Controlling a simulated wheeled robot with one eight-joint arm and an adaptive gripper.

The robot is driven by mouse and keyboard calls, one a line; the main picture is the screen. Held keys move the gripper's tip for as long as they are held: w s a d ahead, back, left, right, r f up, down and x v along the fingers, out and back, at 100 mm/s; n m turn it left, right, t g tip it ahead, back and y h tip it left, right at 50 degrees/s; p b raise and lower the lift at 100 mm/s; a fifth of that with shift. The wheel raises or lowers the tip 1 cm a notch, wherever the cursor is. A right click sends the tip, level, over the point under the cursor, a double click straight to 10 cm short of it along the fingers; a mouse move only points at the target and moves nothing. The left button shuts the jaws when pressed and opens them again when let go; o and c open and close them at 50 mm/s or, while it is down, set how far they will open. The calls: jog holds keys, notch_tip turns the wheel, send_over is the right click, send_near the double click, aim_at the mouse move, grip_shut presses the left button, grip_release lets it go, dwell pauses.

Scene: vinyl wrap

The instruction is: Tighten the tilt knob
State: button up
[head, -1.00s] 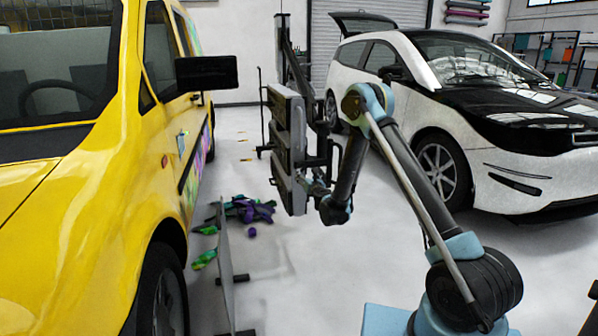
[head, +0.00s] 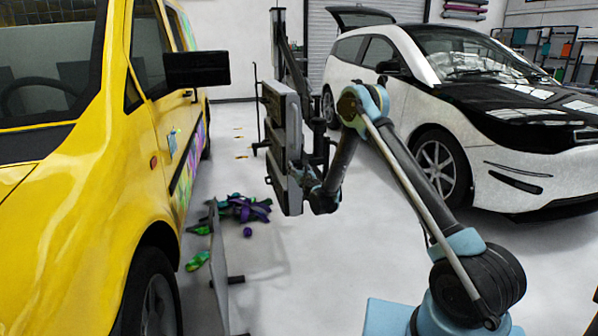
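A tall grey panel head (head: 282,140), made of stacked sections, hangs upright from a dark stand (head: 290,60) between the two vehicles. My arm reaches in from the right, and my gripper (head: 308,178) is at the lower right rear of the panel, by its bracket. The gripper is small and dark here and partly merges with the bracket. I cannot tell whether its fingers touch anything or are open or shut. The tilt knob cannot be made out; it may be hidden behind the gripper or bracket.
A yellow van (head: 90,180) fills the left, its black mirror (head: 197,69) jutting toward the panel. A white and black car (head: 460,120) stands at right. A thin upright board (head: 219,265) and purple and green scraps (head: 243,208) are on the floor. The centre floor is clear.

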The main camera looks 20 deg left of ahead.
jog(key=shift+s+a, duration=0.1)
jog(key=c, duration=1)
jog(key=shift+o, duration=0.2)
jog(key=shift+m, duration=0.4)
jog(key=m, duration=0.3)
jog(key=shift+m, duration=0.4)
jog(key=m, duration=0.5)
jog(key=shift+m, duration=0.3)
jog(key=m, duration=0.7)
jog(key=shift+r, duration=0.1)
jog(key=m, duration=0.6)
jog(key=shift+m, duration=0.3)
